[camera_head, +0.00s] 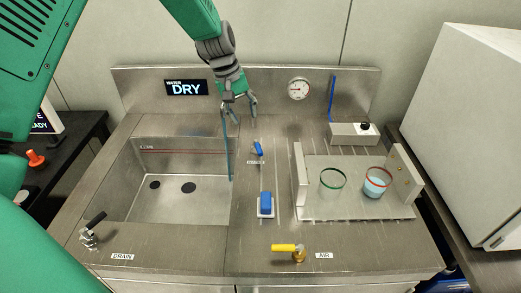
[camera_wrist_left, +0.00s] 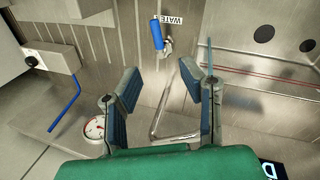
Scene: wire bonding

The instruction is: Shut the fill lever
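The fill lever is a small blue-handled lever (camera_head: 257,148) on the steel deck right of the sink, by a small label. In the left wrist view its blue handle (camera_wrist_left: 157,34) stands by a label reading WATER. My left gripper (camera_head: 240,108) is open and empty, behind and above the lever, near the sink's back right corner. The left wrist view shows its two fingers spread (camera_wrist_left: 168,88), with a bent metal pipe (camera_wrist_left: 186,72) between them. A thin blue-green streak (camera_head: 229,150) drops into the sink; it looks like running water. My right gripper is not in view.
The sink (camera_head: 205,212) has a black-handled drain lever (camera_head: 93,222) at front left. A blue block (camera_head: 265,203) and a yellow AIR lever (camera_head: 286,247) stand nearer the front. Two beakers stand in a tray (camera_head: 350,213) at right. A gauge (camera_head: 299,88) is behind.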

